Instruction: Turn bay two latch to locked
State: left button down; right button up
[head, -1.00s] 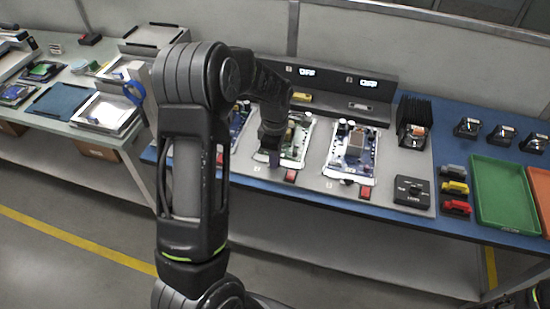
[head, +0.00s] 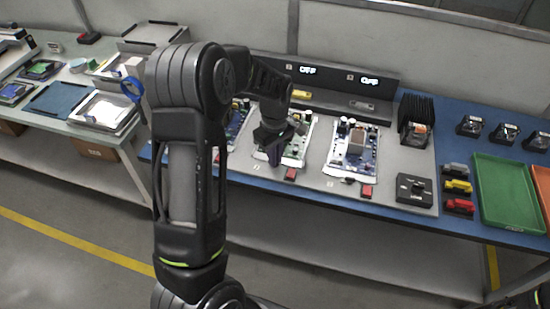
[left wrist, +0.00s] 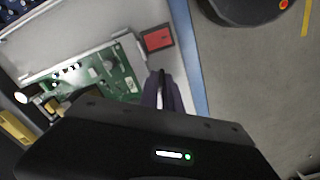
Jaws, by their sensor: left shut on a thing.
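My left gripper (head: 273,157) points down at the front edge of the middle bay, which holds a green circuit board (head: 298,140). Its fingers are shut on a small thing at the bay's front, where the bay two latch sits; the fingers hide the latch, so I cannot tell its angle. In the left wrist view the closed fingers (left wrist: 162,90) stand beside the green board (left wrist: 115,75) and a red block (left wrist: 157,39). The red block (head: 290,174) is also right of the fingers in the head view. My right gripper is not in view.
A blue board (head: 354,147) lies in the bay to the right, with another red block (head: 367,190). Displays behind read OFF (head: 307,70). A black control box (head: 413,190), coloured blocks (head: 458,186) and a green tray (head: 505,195) stand further right.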

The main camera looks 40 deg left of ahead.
pick_arm(q)
jog(key=m+b, duration=0.1)
jog(key=m, duration=0.5)
jog(key=m+b, duration=0.1)
jog(key=m, duration=0.4)
jog(key=shift+m, duration=0.4)
jog(key=c, duration=1.5)
grip_release()
jog(key=shift+c, duration=0.2)
jog(key=shift+r, duration=0.15)
notch_tip(320, 180, up, 8)
jog(key=shift+f+b, duration=0.2)
jog(key=shift+b, duration=0.3)
